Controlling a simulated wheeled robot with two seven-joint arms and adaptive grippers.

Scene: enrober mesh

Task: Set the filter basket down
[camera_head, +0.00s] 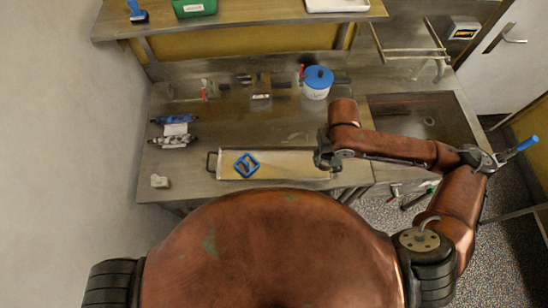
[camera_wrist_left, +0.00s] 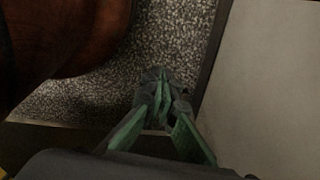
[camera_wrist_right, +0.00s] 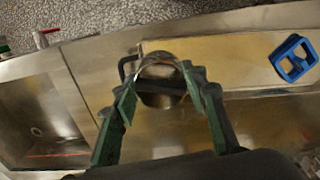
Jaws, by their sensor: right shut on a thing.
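My right gripper (camera_wrist_right: 162,92) is shut on a small round metal cup with a shiny rim, which looks like the filter basket (camera_wrist_right: 161,60). In the right wrist view the basket hangs between the fingers, in front of the handle end of a shallow tray (camera_wrist_right: 230,50). I cannot tell its height above the surface. In the head view my right gripper (camera_head: 325,158) is at the right end of the tray (camera_head: 290,165), and the basket is not clearly visible.
A blue frame-like tool (camera_head: 246,165) lies in the tray. A white pot with blue lid (camera_head: 318,82) stands behind. The sink (camera_head: 425,115) is to the right. Blue and silver rolls (camera_head: 174,131) and a small pale block (camera_head: 160,181) lie left. Bench between is clear.

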